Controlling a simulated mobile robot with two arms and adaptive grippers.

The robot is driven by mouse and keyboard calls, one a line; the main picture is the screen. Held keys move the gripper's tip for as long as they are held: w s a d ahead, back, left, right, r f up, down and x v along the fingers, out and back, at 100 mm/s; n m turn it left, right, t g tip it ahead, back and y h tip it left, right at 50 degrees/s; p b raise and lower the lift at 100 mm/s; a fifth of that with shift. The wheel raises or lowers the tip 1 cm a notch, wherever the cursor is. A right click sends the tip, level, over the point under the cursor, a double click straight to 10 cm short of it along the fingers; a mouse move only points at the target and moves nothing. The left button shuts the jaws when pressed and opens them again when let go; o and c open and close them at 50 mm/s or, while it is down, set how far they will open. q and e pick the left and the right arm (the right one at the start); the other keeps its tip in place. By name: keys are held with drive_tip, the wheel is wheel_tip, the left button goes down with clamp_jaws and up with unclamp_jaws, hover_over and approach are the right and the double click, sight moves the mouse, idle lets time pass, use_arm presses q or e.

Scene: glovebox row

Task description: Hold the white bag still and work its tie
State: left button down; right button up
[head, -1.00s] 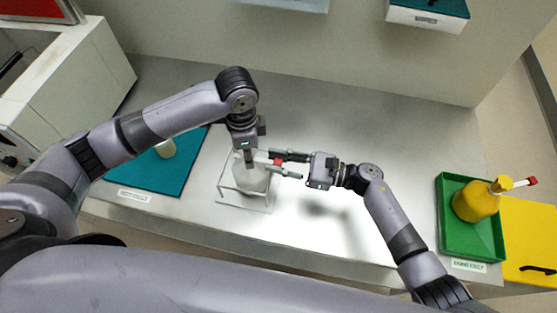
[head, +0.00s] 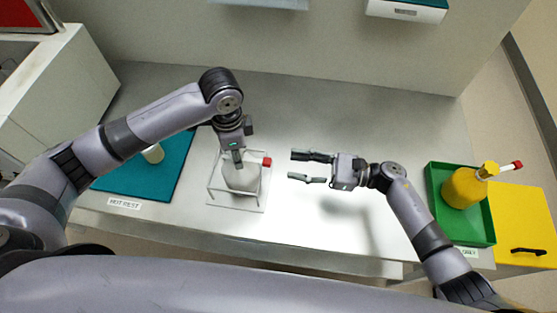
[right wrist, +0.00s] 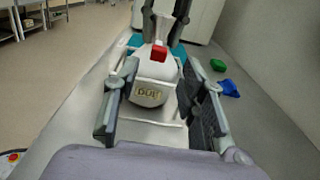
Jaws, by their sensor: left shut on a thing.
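The white bag (head: 241,180) stands in a clear open frame (head: 238,207) on the bench. In the right wrist view the white bag (right wrist: 148,95) shows dark lettering on its front. A red tab (head: 267,162) of the tie sticks out to the right of its neck; the tab (right wrist: 159,52) also shows in the right wrist view. My left gripper (head: 239,160) comes down from above and is shut on the bag's neck, partly hiding it. My right gripper (head: 308,167) is open and empty, to the right of the tab and apart from it.
A teal mat (head: 165,178) with a small pale cylinder (head: 153,153) lies left. A green tray (head: 432,180) at right holds a yellow rounded container (head: 462,189) with a red-tipped white strip, beside a yellow bin (head: 525,210). The bench between frame and tray is clear apart from my right arm.

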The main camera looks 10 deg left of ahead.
drive_tip(key=d, duration=0.3)
drive_tip(key=shift+d, duration=0.35)
use_arm(q)
drive_tip(key=c, duration=1.1)
unclamp_jaws()
